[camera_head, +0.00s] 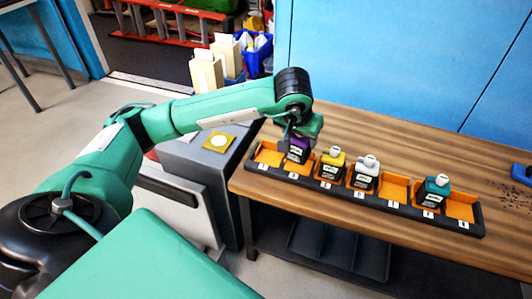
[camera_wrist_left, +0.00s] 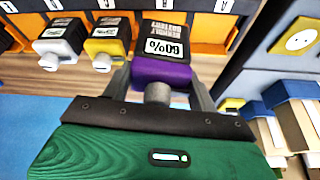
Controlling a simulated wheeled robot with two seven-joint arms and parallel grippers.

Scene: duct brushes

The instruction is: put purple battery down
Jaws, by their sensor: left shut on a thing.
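The purple battery (camera_head: 298,151), with a black body and a purple cap, is upright at the left part of the charging rack (camera_head: 330,191). In the left wrist view the battery (camera_wrist_left: 162,71) shows its "60%" label. My left gripper (camera_head: 301,134) points down and is shut on its cap; its fingers (camera_wrist_left: 160,92) lie on either side. The battery is over or in the second slot from the left; I cannot tell whether it touches the floor of the slot. The right gripper is not in view.
A yellow battery (camera_head: 332,164) and a white battery (camera_head: 366,173) stand to the right, then an empty orange slot (camera_head: 396,187), a teal battery (camera_head: 435,192) and another empty slot (camera_head: 459,207). The leftmost slot (camera_head: 267,155) is empty. A grey cabinet (camera_head: 195,160) stands left of the wooden table (camera_head: 420,150).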

